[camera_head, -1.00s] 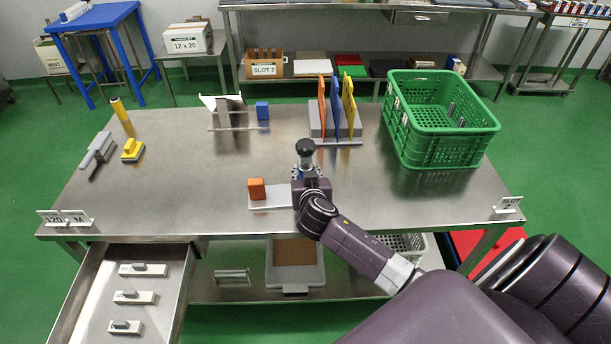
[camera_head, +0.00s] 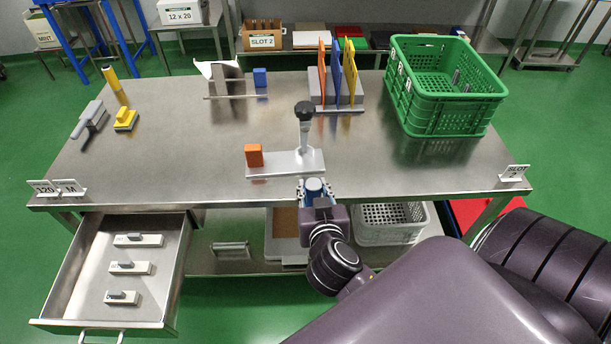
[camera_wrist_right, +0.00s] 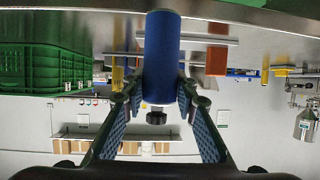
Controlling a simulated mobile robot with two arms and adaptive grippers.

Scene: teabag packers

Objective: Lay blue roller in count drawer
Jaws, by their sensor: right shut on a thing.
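The blue roller (camera_head: 314,186) is a short blue cylinder held in my right gripper (camera_head: 315,192), which is just at the table's front edge. In the right wrist view the roller (camera_wrist_right: 161,58) stands between the two fingers (camera_wrist_right: 155,100), and the gripper is shut on it. The drawer (camera_head: 172,250) at the front left is pulled out. Inside lie three white plates (camera_head: 146,241) with small grey pieces on them. My gripper is to the right of the drawer and apart from it. My left gripper is not in view.
A metal stand (camera_head: 285,167) with a black knob and an orange block (camera_head: 254,155) sits behind my gripper. A green crate (camera_head: 440,115) is at the right. Upright coloured boards (camera_head: 335,75) stand at the back. The table (camera_head: 190,150) is clear at centre left.

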